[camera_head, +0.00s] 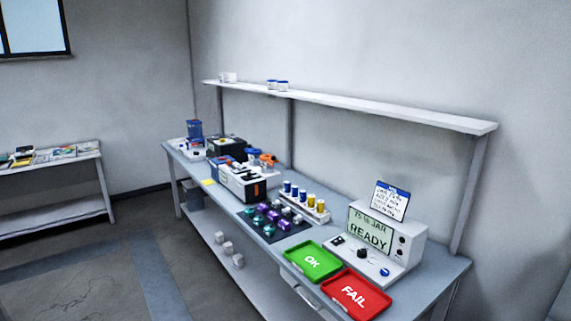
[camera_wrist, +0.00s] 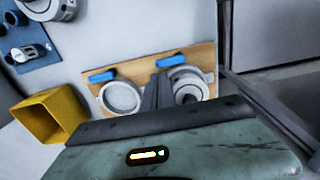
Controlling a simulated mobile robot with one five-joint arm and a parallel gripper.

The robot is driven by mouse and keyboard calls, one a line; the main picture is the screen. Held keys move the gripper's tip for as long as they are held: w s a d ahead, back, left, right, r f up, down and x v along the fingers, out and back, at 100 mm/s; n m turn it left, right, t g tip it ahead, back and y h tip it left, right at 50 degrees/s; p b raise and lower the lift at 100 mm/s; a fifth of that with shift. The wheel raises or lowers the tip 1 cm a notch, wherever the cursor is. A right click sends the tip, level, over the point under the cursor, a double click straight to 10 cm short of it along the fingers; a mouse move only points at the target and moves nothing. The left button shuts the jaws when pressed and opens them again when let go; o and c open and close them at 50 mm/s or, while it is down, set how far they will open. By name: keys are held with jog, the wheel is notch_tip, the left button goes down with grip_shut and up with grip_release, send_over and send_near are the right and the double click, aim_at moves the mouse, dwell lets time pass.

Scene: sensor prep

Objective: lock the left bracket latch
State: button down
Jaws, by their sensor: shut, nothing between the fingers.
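In the wrist view a wooden board (camera_wrist: 140,70) carries two round brackets side by side. The left bracket (camera_wrist: 120,98) is a ring around a pale grey disc, with a blue latch (camera_wrist: 102,77) lying at its upper left. The right bracket (camera_wrist: 187,84) holds a white round part with a dark centre, and a second blue latch (camera_wrist: 169,62) lies above it. My gripper (camera_wrist: 157,92) is shut and empty. Its dark fingers show between the two brackets and partly cover the right one. I cannot tell whether they touch anything. In the head view I cannot make out the brackets clearly.
A yellow open box (camera_wrist: 48,115) stands left of the board, and a dark frame (camera_wrist: 226,50) runs along its right. In the head view the bench holds a green OK tray (camera_head: 313,261), a red FAIL tray (camera_head: 355,294) and a READY tester (camera_head: 392,245). A shelf (camera_head: 350,102) hangs above.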

jog(key=shift+f+b, duration=0.85)
jog(key=shift+s+a+f+b, duration=0.15)
jog(key=shift+a+f+b, duration=0.05)
jog(key=shift+b, duration=0.15)
